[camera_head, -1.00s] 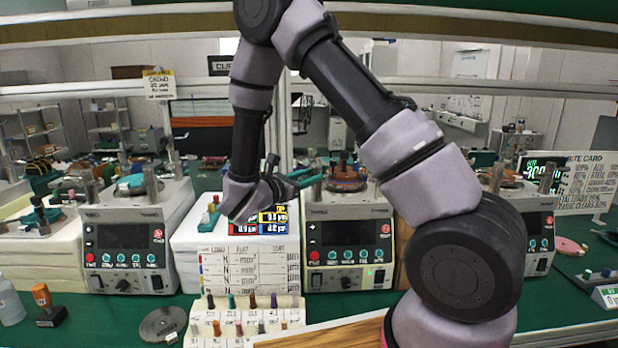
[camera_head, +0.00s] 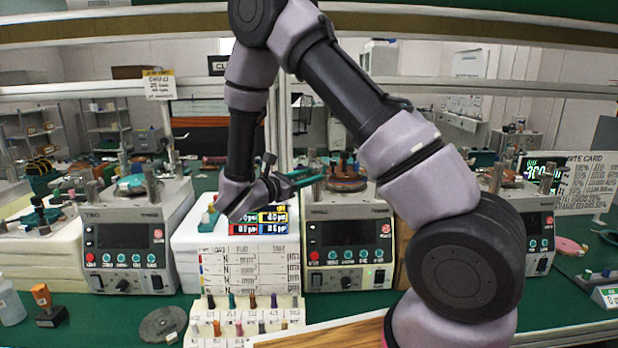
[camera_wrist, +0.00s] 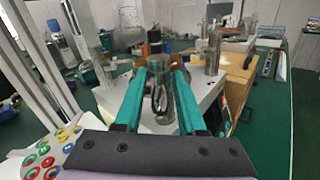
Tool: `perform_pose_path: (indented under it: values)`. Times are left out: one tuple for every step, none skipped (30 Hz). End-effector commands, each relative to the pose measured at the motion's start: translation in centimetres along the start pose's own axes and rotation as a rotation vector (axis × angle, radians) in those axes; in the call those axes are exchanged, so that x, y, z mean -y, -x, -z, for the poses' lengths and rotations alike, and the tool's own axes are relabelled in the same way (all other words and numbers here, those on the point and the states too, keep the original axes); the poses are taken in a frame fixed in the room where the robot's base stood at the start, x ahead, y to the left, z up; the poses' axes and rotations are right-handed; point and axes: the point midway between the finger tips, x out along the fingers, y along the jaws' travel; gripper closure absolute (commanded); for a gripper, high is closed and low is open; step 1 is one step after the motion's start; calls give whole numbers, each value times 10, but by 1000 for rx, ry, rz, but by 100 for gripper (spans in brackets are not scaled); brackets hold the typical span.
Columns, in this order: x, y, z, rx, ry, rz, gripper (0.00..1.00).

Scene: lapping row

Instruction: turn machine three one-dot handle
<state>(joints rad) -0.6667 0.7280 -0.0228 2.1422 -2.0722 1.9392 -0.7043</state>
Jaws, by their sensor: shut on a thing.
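My gripper (camera_head: 318,179) reaches from the left to the top left of the middle machine (camera_head: 346,240), with its teal fingers pointing right. In the wrist view the two fingers of my gripper (camera_wrist: 160,72) stand on either side of a dark looped part (camera_wrist: 158,96) in front of a metal post (camera_wrist: 165,108). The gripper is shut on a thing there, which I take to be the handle. Its dots are too small to see, and I cannot read a machine number.
Another machine (camera_head: 125,240) stands to the left and one (camera_head: 540,235) to the right. A rack of coloured pegs (camera_head: 240,325) and a card (camera_head: 264,272) stand in front, left of the middle machine.

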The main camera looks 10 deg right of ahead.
Motion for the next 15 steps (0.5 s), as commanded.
perform_pose_path:
  values:
    - [-2,1,1,5,-4,25,100]
    - [-2,1,1,9,-5,42,100]
    - [-3,1,1,15,-4,69,100]
    - [-4,1,1,19,-5,90,100]
    - [-5,1,1,24,-4,113,100]
    - [-6,1,2,30,-6,144,100]
    - [-7,1,2,35,-5,168,100]
    - [-8,1,2,40,-5,193,100]
    - [-9,0,2,47,-5,228,100]
    - [-9,0,2,52,-6,255,100]
    - [-10,0,2,58,-6,281,100]
    - [-11,0,3,65,-5,314,100]
    - [-12,-1,3,69,-6,339,100]
    - [-13,-2,3,75,-5,365,100]
    - [-13,-2,4,81,-4,398,100]
